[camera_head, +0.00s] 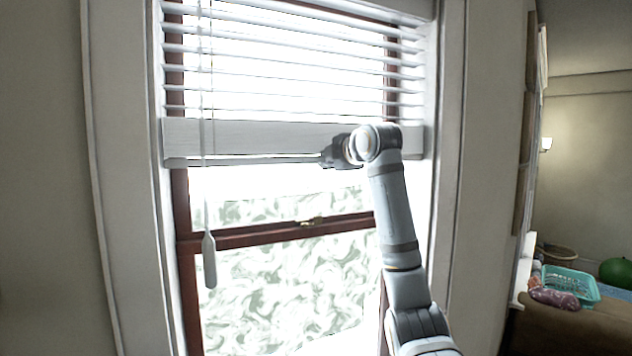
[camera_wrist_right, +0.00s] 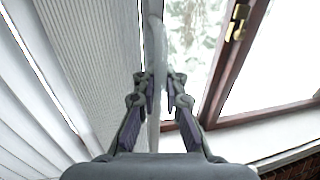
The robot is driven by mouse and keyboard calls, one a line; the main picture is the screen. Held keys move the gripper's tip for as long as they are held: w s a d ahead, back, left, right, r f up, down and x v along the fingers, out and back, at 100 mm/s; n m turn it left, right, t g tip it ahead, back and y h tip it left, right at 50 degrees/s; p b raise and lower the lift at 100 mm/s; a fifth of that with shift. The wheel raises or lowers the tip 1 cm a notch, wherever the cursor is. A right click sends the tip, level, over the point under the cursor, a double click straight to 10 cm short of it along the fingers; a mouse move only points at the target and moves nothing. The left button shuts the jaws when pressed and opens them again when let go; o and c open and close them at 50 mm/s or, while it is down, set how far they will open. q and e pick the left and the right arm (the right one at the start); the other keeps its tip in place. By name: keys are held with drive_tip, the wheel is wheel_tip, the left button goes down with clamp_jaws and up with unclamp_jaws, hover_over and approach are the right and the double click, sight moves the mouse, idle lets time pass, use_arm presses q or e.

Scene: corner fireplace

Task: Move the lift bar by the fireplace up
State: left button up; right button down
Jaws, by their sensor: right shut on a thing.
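The lift bar (camera_head: 245,161) is a thin pale bar along the lower edge of the white window blind (camera_head: 260,138). The blind hangs partway down the window, with the lower panes uncovered. My right gripper (camera_head: 328,155) is at the bar, right of the blind's middle. In the right wrist view, the fingers of this gripper (camera_wrist_right: 160,92) stand on both sides of the pale bar (camera_wrist_right: 155,50) and are shut on it. The exact contact at the fingertips is partly hidden. My left gripper is not in view.
A white cord wand (camera_head: 209,255) hangs in front of the window at left. The dark red window frame (camera_head: 250,238) and white casing surround the glass. At far right are a turquoise basket (camera_head: 572,284) and a green round thing (camera_head: 616,271).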

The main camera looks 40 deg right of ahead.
wheel_tip(320, 180, up, 3)
drive_tip(key=shift+r, duration=0.1)
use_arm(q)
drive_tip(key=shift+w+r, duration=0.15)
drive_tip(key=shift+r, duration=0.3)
use_arm(e)
drive_tip(key=shift+s+r, duration=0.1)
drive_tip(key=shift+r, duration=0.1)
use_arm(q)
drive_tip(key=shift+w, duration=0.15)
use_arm(e)
drive_tip(key=c, duration=1.4)
unclamp_jaws()
drive_tip(key=shift+s, duration=0.1)
drive_tip(key=shift+c, duration=0.2)
drive_tip(key=shift+s, duration=0.3)
drive_tip(key=v, duration=1.1)
drive_tip(key=shift+s, duration=0.35)
drive_tip(key=shift+a+r, duration=0.1)
drive_tip(key=shift+a, duration=0.05)
drive_tip(key=shift+s, duration=0.1)
